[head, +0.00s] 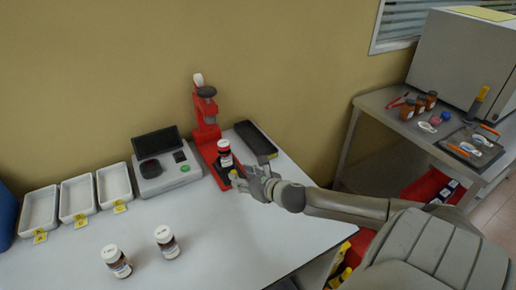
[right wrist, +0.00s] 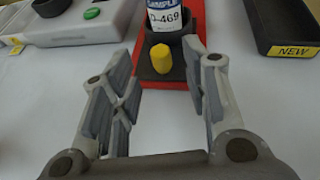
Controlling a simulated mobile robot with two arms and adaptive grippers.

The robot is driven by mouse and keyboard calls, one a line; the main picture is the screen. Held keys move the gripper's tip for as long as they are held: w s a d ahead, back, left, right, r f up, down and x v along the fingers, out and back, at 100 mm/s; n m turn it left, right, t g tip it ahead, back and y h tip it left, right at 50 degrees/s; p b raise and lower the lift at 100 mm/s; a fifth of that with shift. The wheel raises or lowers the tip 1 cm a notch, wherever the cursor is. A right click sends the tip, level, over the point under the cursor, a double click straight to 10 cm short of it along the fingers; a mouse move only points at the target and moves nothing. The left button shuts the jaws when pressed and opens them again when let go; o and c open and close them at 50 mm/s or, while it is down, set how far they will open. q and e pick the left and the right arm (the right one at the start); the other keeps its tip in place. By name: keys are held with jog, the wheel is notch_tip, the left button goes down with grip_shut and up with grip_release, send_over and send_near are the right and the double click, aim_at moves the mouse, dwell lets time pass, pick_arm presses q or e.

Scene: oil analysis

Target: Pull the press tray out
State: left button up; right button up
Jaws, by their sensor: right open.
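The red press (head: 206,136) stands against the back of the white table. A brown bottle with a white label (head: 224,155) stands upright on its dark press tray (right wrist: 152,72); the bottle also shows in the right wrist view (right wrist: 164,18). A yellow knob (right wrist: 161,60) is at the tray's front. My right gripper (head: 240,178) is open in front of the press. In the right wrist view its two fingers (right wrist: 165,88) spread left and right of the knob, which lies ahead between their tips, apart from both. My left gripper is not in view.
A grey device with a green button (head: 167,173) stands left of the press. A dark tray (head: 256,139) lies right of it. Several white trays (head: 77,197) are further left. Two bottles (head: 166,241) (head: 117,262) stand at the front. The table before the press is clear.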

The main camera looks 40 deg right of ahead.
jog(key=shift+v, duration=4.15)
